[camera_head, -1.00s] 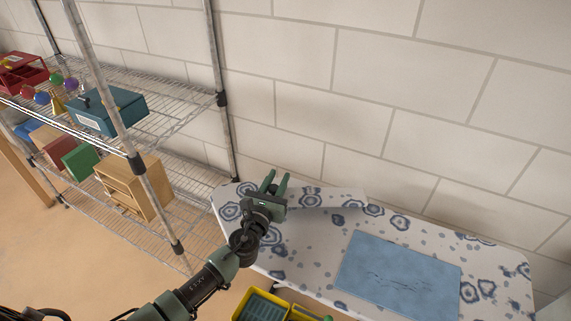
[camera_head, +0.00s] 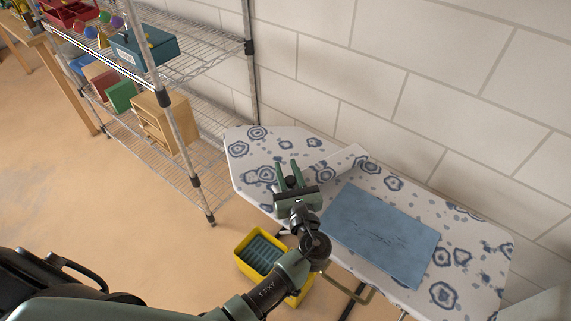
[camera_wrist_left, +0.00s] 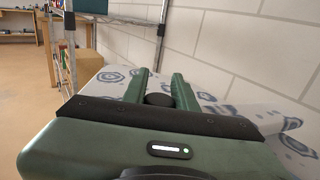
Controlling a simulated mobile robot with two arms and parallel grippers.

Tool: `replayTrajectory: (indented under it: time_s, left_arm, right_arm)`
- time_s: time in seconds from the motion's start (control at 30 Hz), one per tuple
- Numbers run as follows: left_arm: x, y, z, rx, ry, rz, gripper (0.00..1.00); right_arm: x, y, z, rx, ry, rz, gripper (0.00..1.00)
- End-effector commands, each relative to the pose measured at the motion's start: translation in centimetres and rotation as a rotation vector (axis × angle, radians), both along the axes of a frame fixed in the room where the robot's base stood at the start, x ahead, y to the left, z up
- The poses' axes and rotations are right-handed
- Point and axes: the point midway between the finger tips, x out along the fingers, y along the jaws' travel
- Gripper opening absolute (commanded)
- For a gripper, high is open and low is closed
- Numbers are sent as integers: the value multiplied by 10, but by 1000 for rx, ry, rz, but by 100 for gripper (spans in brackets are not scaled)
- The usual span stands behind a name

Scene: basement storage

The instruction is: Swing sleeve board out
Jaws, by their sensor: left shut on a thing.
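The sleeve board (camera_head: 343,163) is a narrow, pale, blue-patterned strip on top of the ironing board (camera_head: 262,150), which has the same pattern. It slants from the wall side towards my left gripper (camera_head: 288,170). The gripper hides its near end. The left gripper is shut on a dark round knob, seen between the fingers in the left wrist view (camera_wrist_left: 159,99). In that view the sleeve board shows to the right of the fingers (camera_wrist_left: 255,113). How the knob joins the sleeve board is hidden. My right gripper is not in view.
A folded blue cloth (camera_head: 380,234) lies on the ironing board right of my gripper. A yellow crate (camera_head: 244,264) stands on the floor below the front edge. A wire shelf (camera_head: 205,125) with boxes stands left; a block wall (camera_head: 400,100) runs behind.

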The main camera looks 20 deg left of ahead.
Motion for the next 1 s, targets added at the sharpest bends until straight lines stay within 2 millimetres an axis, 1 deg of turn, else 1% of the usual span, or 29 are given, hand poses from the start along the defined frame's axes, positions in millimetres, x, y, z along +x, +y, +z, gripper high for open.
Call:
replayTrajectory:
  time_s: [0.13, 0.4, 0.63, 0.67, 0.7, 0.73, 1.0]
  left_arm:
    - [-3, -3, 0, 1, 0, 27, 0]
    - [-5, -5, 1, 3, -2, 38, 0]
    - [-5, -4, 1, 1, -2, 38, 0]
    - [-5, -4, 1, 1, -2, 38, 36]
    - [-5, -4, 1, 1, -2, 38, 47]
    - [-5, -4, 1, 1, -2, 38, 49]
    - [-5, -5, 0, 1, -1, 37, 49]
  right_arm:
    - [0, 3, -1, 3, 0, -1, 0]
    - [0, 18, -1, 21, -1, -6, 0]
    - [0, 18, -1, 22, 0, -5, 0]
    - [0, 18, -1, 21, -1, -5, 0]
    - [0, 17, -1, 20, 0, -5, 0]
    - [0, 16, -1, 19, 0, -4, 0]
    - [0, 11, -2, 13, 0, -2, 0]
